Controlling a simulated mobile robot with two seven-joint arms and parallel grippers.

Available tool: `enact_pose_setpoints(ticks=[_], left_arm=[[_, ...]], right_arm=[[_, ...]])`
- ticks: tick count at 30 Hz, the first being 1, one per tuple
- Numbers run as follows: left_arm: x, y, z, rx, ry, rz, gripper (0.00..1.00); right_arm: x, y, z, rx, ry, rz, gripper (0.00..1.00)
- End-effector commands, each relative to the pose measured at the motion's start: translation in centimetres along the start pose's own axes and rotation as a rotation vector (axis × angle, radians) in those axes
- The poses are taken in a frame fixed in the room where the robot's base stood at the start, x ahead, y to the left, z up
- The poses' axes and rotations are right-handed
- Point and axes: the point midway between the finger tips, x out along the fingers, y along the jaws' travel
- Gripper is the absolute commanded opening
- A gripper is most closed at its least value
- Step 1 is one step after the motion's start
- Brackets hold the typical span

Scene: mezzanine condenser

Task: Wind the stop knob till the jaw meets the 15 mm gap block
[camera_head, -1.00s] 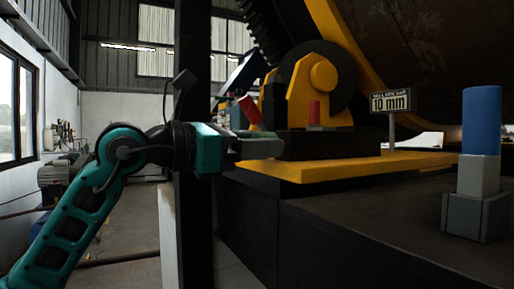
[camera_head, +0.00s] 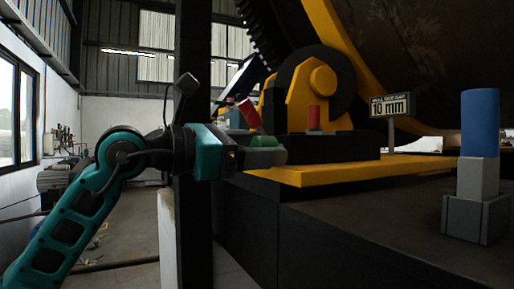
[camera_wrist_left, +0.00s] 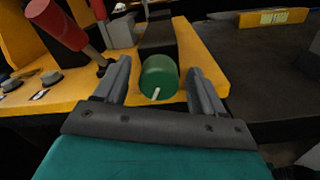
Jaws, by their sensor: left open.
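The green stop knob (camera_wrist_left: 159,77), with a white mark on its face, sits between the two spread fingers of my left gripper (camera_wrist_left: 161,80) in the left wrist view. The gripper is open, with a gap beside the knob on each side. In the head view the knob (camera_head: 266,141) shows just above my left gripper (camera_head: 268,155). A dark block (camera_wrist_left: 157,36) lies behind the knob on a yellow plate. A blue-topped grey block (camera_head: 479,150) stands upright in a grey holder at the right; I cannot read a size on it. I cannot tell which part is the jaw.
A sign reading 10 mm (camera_head: 390,105) stands behind the yellow plate (camera_head: 350,169). A tilted red-handled lever (camera_wrist_left: 57,23) is close to the left finger. A red upright piece (camera_head: 314,117) stands before the yellow bearing housing. The dark bench top (camera_head: 390,210) is mostly clear.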

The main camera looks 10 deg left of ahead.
Motion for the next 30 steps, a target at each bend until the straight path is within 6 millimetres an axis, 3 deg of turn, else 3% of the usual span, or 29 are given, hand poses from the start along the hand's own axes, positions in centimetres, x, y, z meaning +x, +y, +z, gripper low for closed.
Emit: enact_pose_setpoints(ticks=[5,18,24,30], left_arm=[[-1.7,0.1,-0.1,0.001,0.002,0.003,0.7],[-10.8,0.0,-0.2,0.002,0.004,0.003,0.7],[-12.6,0.0,-0.1,0.0,0.002,0.001,0.7],[-12.9,0.0,0.0,0.001,0.0,0.0,0.7]], right_arm=[[0.1,0.1,0.1,-0.004,0.0,0.0,0.69],[0.5,0.2,0.8,-0.008,-0.001,0.0,0.69],[0.6,0.2,0.9,-0.007,-0.001,0.0,0.69],[0.6,0.1,0.9,-0.005,0.0,0.0,0.69]])
